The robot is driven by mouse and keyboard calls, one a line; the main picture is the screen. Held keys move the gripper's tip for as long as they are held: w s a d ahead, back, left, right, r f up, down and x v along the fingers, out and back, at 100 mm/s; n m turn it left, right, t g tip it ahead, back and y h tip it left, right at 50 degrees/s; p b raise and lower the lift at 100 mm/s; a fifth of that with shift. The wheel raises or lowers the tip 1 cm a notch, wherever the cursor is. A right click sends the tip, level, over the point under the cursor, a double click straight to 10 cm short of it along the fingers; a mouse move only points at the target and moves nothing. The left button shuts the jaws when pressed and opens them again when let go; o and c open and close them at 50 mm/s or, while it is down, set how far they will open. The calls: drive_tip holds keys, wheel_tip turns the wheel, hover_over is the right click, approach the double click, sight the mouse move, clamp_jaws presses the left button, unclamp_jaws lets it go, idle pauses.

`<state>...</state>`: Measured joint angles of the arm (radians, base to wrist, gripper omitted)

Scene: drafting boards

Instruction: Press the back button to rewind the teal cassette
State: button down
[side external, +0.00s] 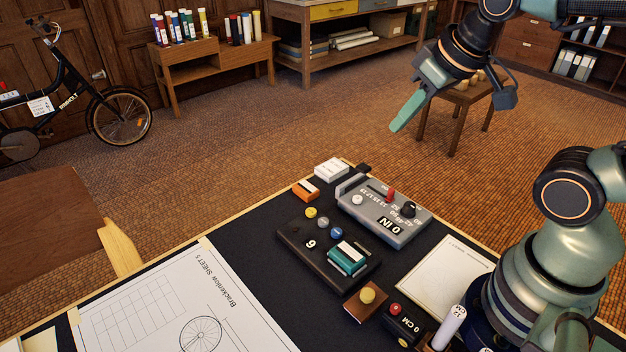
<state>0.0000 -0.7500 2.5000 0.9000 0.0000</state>
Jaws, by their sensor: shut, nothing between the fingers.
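The teal cassette (347,258) sits at the right end of a black player (298,251) on the dark board. Three round buttons lie along the player's far edge: a yellow one (311,212), a grey one (323,222) and a blue one (336,233). I cannot tell from their faces which is the back button. A figure like a 6 or 9 shows on the player's top. My gripper (405,115) is shut and empty, raised beyond the board's far edge, well apart from the player.
A grey device (384,212) with a red slider and black knob stands just behind the player. An orange box (305,190), a white box (331,169), a brown block with a yellow button (366,301) and a drawing sheet (180,306) lie around it.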

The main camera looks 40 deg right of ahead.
idle(0.8)
drive_tip(key=n+g+h, duration=0.2)
drive_tip(key=n+g, duration=0.9)
drive_tip(key=g, duration=0.2)
hover_over(333, 231)
wheel_tip(333, 231, down, 12)
drive_tip(key=shift+r, duration=0.15)
drive_tip(key=shift+f, duration=4.45)
drive_tip(key=shift+f, duration=0.1)
drive_tip(key=shift+f, duration=0.3)
